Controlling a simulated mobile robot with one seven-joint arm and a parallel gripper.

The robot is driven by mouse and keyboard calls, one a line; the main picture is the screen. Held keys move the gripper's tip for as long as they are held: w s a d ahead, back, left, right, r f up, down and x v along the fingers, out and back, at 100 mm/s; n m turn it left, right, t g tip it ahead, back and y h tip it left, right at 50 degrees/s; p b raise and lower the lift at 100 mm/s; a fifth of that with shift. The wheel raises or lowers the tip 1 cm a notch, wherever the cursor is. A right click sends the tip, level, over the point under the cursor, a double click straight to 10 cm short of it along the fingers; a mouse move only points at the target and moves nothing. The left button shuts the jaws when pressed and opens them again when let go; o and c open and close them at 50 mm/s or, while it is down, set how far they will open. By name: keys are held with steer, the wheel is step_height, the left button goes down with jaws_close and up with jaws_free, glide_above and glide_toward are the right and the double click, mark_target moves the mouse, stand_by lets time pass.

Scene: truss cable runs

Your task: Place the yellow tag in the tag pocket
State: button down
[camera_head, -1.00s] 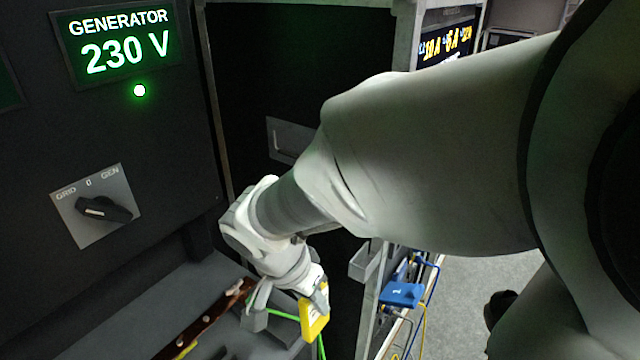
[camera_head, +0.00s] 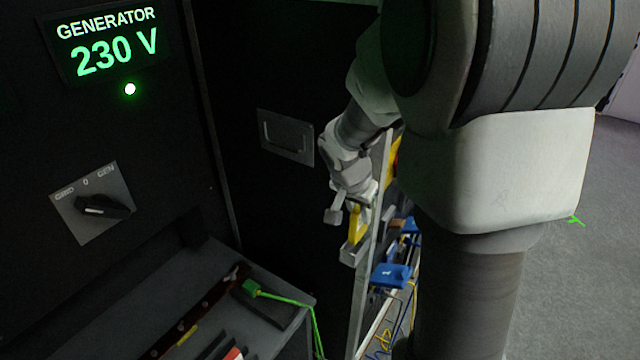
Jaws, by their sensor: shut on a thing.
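The yellow tag (camera_head: 357,225) hangs upright below my gripper (camera_head: 348,208), which is shut on it. The small grey tag pocket (camera_head: 351,256) is fixed low on the light metal post, left of the blue connector. The tag's lower end is at the pocket's mouth. I cannot tell whether it is inside the pocket or just above or in front of it. My arm comes down from the upper right and hides part of the post behind it.
A blue connector (camera_head: 391,275) marked 1 and several cables sit right of the post (camera_head: 368,290). A green plug with its cable (camera_head: 252,288) lies on the dark bench at lower left. The generator panel (camera_head: 105,100) stands at left.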

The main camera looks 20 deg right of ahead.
mark_target(359, 231)
step_height(359, 231, down, 4)
steer(key=shift+a+f, duration=0.1)
steer(key=shift+w+f, duration=0.1)
steer(key=shift+f, duration=0.4)
steer(key=shift+d, duration=0.2)
steer(key=shift+f, duration=0.25)
steer(key=c, duration=0.8)
jaws_free()
steer(key=shift+r, duration=0.1)
steer(key=shift+o, duration=0.2)
